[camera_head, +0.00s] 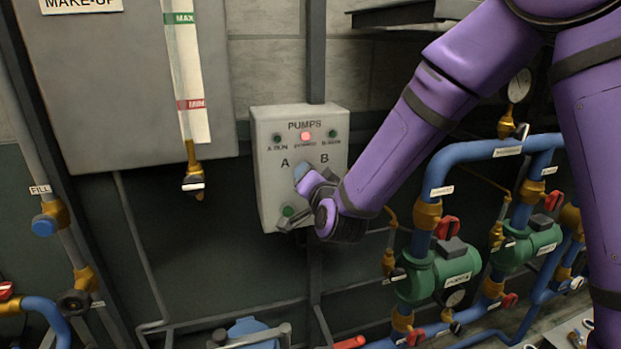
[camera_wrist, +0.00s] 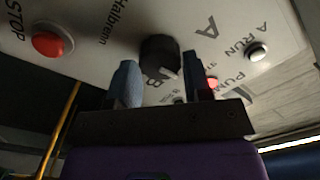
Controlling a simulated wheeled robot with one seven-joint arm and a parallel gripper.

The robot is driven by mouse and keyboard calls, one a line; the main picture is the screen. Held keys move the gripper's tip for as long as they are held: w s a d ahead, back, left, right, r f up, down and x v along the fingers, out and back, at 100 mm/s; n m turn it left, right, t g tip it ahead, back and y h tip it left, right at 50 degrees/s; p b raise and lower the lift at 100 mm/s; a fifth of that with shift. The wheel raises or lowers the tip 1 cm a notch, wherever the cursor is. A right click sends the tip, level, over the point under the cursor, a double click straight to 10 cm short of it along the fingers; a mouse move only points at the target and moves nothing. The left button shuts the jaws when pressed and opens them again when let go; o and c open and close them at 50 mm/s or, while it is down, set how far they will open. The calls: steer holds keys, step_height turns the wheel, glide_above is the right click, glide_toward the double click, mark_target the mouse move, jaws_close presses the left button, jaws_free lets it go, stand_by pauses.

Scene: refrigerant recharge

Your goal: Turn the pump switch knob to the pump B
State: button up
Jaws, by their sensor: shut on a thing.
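The pump switch knob (camera_wrist: 160,54) is black and sits on the pump control box (camera_head: 262,180), between the letters A and B. In the wrist view a pale mark shows on its edge on the side near the B. My gripper (camera_head: 303,175) is at the front of the box below the A and B letters. In the wrist view its two blue fingers (camera_wrist: 160,82) stand on either side of the knob, shut on it. In the head view the gripper hides the knob.
A red lamp (camera_head: 305,134) is lit at the top of the box. A red STOP button (camera_wrist: 52,45) and a green button (camera_head: 288,211) are on the same face. Blue pipes (camera_head: 452,160) with green pumps (camera_head: 455,272) stand to the right, near my arm.

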stand_by(0.3)
steer(key=m, duration=0.4)
steer(key=shift+m, duration=0.4)
steer(key=m, duration=0.3)
steer(key=o, duration=0.9)
steer(key=shift+m, duration=0.3)
steer(key=shift+s, duration=0.1)
